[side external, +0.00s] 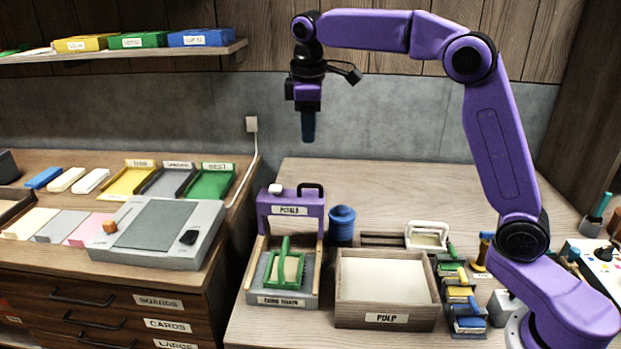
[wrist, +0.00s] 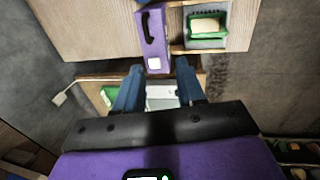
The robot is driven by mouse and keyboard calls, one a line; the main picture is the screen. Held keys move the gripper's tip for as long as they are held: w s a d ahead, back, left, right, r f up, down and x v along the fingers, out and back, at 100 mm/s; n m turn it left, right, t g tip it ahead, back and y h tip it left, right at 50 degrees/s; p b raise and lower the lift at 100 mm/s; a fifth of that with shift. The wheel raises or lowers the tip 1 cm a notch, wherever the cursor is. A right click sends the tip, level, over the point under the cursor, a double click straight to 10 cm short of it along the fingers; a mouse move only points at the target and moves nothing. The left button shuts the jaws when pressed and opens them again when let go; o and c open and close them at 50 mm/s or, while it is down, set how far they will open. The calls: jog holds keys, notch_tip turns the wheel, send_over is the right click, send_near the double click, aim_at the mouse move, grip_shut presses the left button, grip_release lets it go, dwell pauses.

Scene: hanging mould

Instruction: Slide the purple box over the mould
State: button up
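The purple box (side external: 290,226) with a black handle and a white knob on top stands at the back end of the grey, wood-sided tray (side external: 282,300). The green-framed mould (side external: 284,268) with a pale middle lies in front of the box on the tray, its green handle up. Both show in the wrist view, the purple box (wrist: 153,30) beside the green mould (wrist: 207,25). My gripper (side external: 308,137) hangs fingers down in the air, well above and behind the box. In the wrist view its blue fingers (wrist: 160,66) are apart with nothing between them.
A wooden pulp vat (side external: 386,320) stands right of the tray, with a blue pot (side external: 341,224) behind it. Small coloured tools (side external: 461,300) stand farther right. A grey press-like device (side external: 158,230) is on the left bench. The back of the bench is clear.

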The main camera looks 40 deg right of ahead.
aim_at(310, 185)
jog(key=w+d+f, duration=0.1)
jog(key=f, duration=0.4)
jog(key=w+d+f, duration=0.1)
jog(key=w+f, duration=0.1)
jog(key=f, duration=0.4)
jog(key=w+d+f, duration=0.1)
jog(key=d+f, duration=0.1)
jog(key=f, duration=0.3)
jog(key=shift+w+d+f, duration=0.1)
jog(key=shift+w+f, duration=0.15)
grip_shut()
